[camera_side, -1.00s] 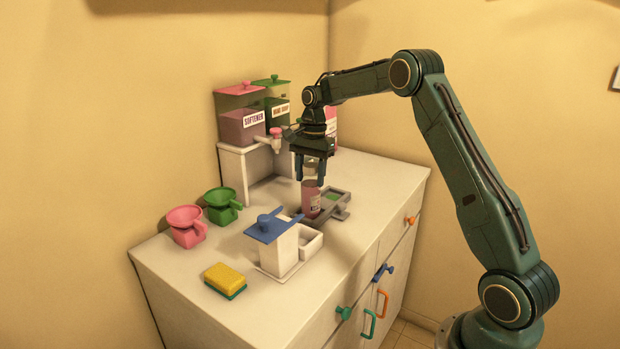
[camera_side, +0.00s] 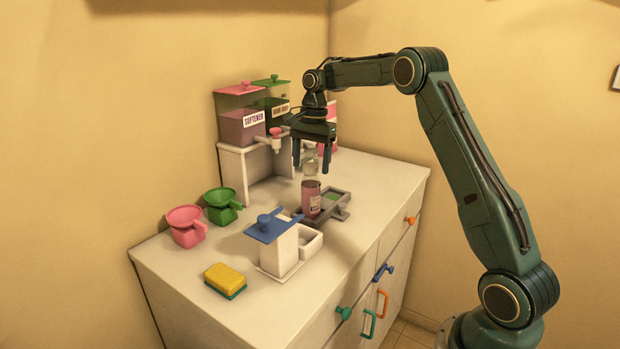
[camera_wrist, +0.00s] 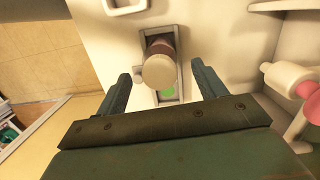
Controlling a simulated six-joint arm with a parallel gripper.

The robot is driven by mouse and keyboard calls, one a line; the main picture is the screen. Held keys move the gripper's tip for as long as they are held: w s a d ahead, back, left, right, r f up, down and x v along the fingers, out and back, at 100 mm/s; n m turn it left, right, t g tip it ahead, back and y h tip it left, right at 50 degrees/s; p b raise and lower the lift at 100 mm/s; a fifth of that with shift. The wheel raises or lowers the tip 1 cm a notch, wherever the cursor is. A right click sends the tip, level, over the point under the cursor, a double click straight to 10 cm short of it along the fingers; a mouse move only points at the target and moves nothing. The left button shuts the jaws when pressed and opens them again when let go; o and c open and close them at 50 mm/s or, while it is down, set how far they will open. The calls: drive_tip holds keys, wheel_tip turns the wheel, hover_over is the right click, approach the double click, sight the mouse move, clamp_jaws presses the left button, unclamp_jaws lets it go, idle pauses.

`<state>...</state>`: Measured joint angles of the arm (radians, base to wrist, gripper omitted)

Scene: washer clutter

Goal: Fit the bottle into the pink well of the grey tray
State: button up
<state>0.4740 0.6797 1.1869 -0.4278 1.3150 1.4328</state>
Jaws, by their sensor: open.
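The bottle (camera_side: 311,198) is clear with pink contents and a label. It stands upright at the left end of the grey tray (camera_side: 341,211); the pink well is hidden, and a green well shows at the tray's other end. In the wrist view the bottle (camera_wrist: 158,68) is seen from above, in the end of the tray (camera_wrist: 178,97) away from the green well. My gripper (camera_side: 312,170) is open and empty, above the bottle and clear of its body. In the wrist view the open fingers (camera_wrist: 160,86) are on either side, apart from it.
A dispenser stand with a softener bin (camera_side: 242,127) and a green bin stands behind. A white box with a blue lid (camera_side: 270,229) is in front of the tray.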

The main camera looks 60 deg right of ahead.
drive_tip(key=shift+d+r, duration=0.15)
drive_tip(key=shift+r, duration=0.75)
drive_tip(key=shift+s+a+r, duration=0.2)
drive_tip(key=shift+a+r, duration=0.2)
drive_tip(key=s+a+r+n+t, duration=0.2)
drive_tip(key=s+a+r+n, duration=0.7)
drive_tip(key=s+a, duration=0.4)
drive_tip(key=s+a+f+n+t, duration=0.1)
drive_tip(key=s+a+f+n, duration=0.1)
drive_tip(key=s, duration=0.7)
drive_tip(key=s+a+f+n+t+h, duration=0.1)
drive_tip(key=s+a+n, duration=0.4)
drive_tip(key=s, duration=0.5)
drive_tip(key=shift+s+f+n+t, duration=0.15)
drive_tip(key=shift+f+n+t, duration=0.25)
drive_tip(key=shift+n+t, duration=0.3)
drive_tip(key=shift+a, duration=0.1)
